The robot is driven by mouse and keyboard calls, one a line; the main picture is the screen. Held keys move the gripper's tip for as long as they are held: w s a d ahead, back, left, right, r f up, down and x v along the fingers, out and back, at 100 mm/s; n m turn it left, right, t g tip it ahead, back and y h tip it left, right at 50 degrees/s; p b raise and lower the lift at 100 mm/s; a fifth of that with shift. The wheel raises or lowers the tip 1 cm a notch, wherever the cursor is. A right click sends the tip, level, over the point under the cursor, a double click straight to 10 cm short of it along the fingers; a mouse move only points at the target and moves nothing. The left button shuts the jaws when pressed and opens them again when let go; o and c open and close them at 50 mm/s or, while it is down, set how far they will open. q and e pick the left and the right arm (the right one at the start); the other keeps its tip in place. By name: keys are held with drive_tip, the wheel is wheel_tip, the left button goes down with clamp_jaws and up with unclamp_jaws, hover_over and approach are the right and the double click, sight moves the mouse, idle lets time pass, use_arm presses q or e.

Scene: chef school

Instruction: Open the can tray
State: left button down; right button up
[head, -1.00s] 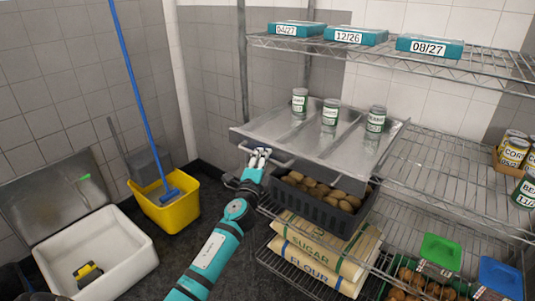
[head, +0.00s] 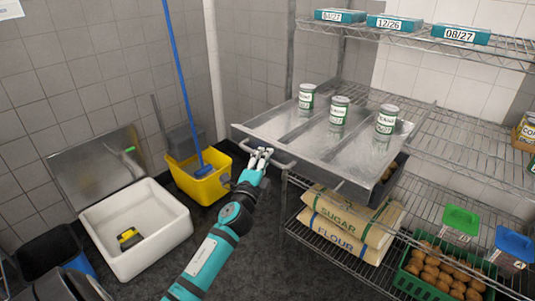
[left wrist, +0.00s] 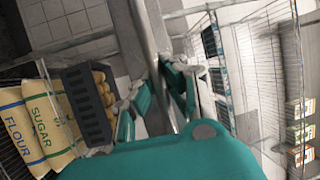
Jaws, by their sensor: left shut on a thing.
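The can tray (head: 262,122) is a grey metal drawer with three sloping lanes, in the middle of the head view. It sticks out from the wire shelf, tilted down toward its front. Three cans with green and white labels stand upright in its lanes: a left can (head: 307,97), a middle can (head: 339,111) and a right can (head: 386,122). My left gripper (head: 259,158) is shut on the bar handle (head: 283,166) at the tray's front left. In the left wrist view, my left gripper's fingers (left wrist: 166,95) close around the grey bar. My right gripper is not in view.
A dark crate (head: 394,180), sugar sack (head: 330,213) and flour sack (head: 325,235) sit below the tray. A green crate of brown items (head: 403,272) is lower right. A yellow bucket (head: 205,186) and white bin (head: 162,243) stand on the floor at left.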

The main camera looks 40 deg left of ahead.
use_arm(q)
drive_tip(key=shift+s+f, duration=0.15)
drive_tip(key=shift+s, duration=0.4)
drive_tip(key=c, duration=1.3)
unclamp_jaws()
drive_tip(key=shift+w, duration=0.1)
drive_tip(key=shift+c, duration=0.2)
drive_tip(key=v, duration=1.2)
